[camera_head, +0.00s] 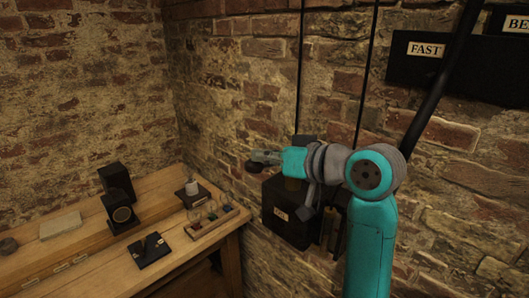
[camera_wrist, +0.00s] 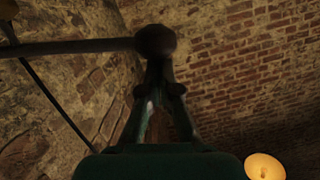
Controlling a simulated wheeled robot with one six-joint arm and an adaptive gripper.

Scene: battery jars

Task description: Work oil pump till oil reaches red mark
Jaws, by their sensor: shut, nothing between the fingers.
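My gripper (camera_head: 262,157) is at the end of the teal and grey arm, over the dark box on the brick wall. Its fingers look closed together. A dark round knob (camera_head: 254,167) is at the fingertips. In the wrist view the knob (camera_wrist: 155,40) sits on a long dark rod (camera_wrist: 75,47) running left, just beyond my fingers; I cannot tell whether they touch. The dark box (camera_head: 285,222) carries a small pale label, and a brassy cylinder (camera_head: 327,231) stands at its right, partly behind my arm. No oil level or red mark can be made out.
A wooden bench (camera_head: 95,243) stands at the left with black devices (camera_head: 118,212), a tray of small coloured jars (camera_head: 212,221) and a black plate (camera_head: 150,250). A dark pole (camera_head: 440,80) slants at the right by a FAST sign (camera_head: 426,49). A lamp (camera_wrist: 264,167) glows in the wrist view.

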